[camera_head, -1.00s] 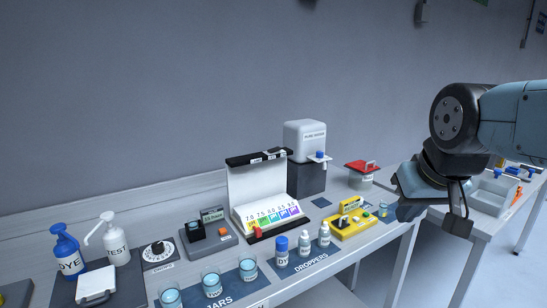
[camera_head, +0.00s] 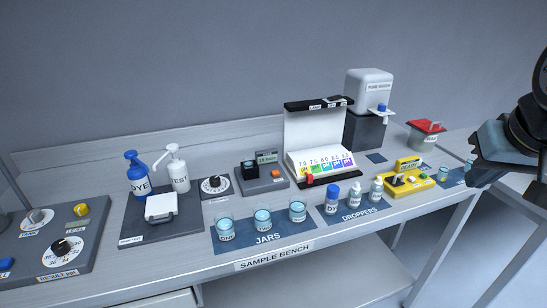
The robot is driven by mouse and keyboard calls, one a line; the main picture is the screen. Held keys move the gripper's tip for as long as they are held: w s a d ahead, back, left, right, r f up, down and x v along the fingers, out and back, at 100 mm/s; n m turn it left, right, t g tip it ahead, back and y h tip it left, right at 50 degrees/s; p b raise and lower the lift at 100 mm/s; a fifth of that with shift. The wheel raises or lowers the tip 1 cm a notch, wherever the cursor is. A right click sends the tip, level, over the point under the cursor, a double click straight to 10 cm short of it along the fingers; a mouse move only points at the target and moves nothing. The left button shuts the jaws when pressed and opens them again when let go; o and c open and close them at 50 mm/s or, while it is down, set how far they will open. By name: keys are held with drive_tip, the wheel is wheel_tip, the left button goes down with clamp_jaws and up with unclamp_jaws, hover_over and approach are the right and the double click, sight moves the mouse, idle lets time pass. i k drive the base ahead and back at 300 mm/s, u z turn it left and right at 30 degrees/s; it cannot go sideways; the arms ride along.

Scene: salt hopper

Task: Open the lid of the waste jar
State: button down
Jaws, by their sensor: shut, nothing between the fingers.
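The jar with a red lid (camera_head: 427,126), which I take to be the waste jar, stands at the back right of the bench. A small handle shows on the lid, which looks seated on the jar; its label is too small to read. My gripper (camera_head: 533,190) is at the right edge of the picture, partly cut off. It is to the right of the jar and apart from it, shut and holding nothing.
The yellow device (camera_head: 405,178) stands in front of the jar, and the pure water dispenser (camera_head: 370,95) is to its left. Dropper bottles (camera_head: 355,195), sample jars (camera_head: 263,220) and pump bottles (camera_head: 178,170) fill the bench further left.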

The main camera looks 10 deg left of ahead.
sight(428, 125)
drive_tip(key=k, duration=1.3)
drive_tip(key=z, duration=0.4)
drive_tip(key=i, duration=1.7)
drive_tip(key=u, duration=0.25)
